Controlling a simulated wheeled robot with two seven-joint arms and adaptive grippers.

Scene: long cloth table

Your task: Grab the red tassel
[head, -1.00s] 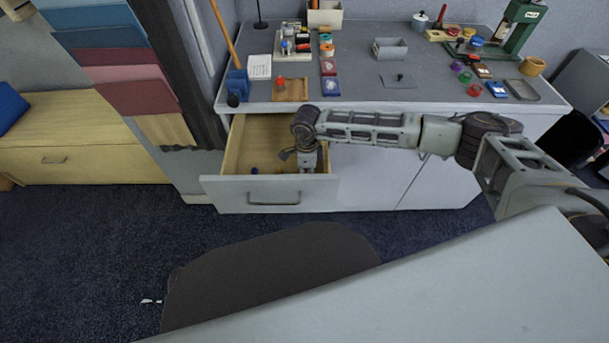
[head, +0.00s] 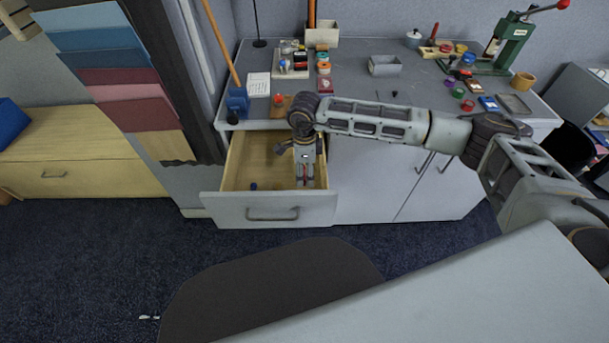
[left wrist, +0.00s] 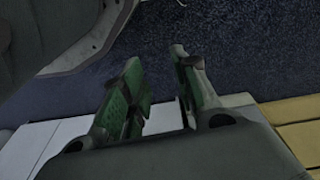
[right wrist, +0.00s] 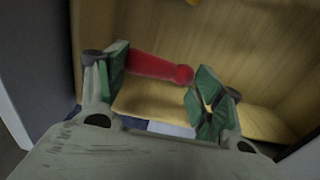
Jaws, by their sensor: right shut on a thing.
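The red tassel (right wrist: 155,67) is a red, tapered piece with a round knob at one end. In the right wrist view it lies across between the green-padded fingers of my right gripper (right wrist: 158,77), which is shut on it. In the head view my right gripper (head: 305,182) points down inside the open drawer (head: 270,212), near its right side, with a bit of red showing at the fingertips. My left gripper (left wrist: 160,85) shows only in the left wrist view; its fingers are apart with nothing between them, above the dark floor.
A small blue thing (head: 253,186) lies in the drawer, left of my right gripper. The grey worktop (head: 350,90) above holds a tray, a green press (head: 510,45) and several small items. A blue holder with a wooden pole (head: 237,100) stands at the worktop's left edge.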

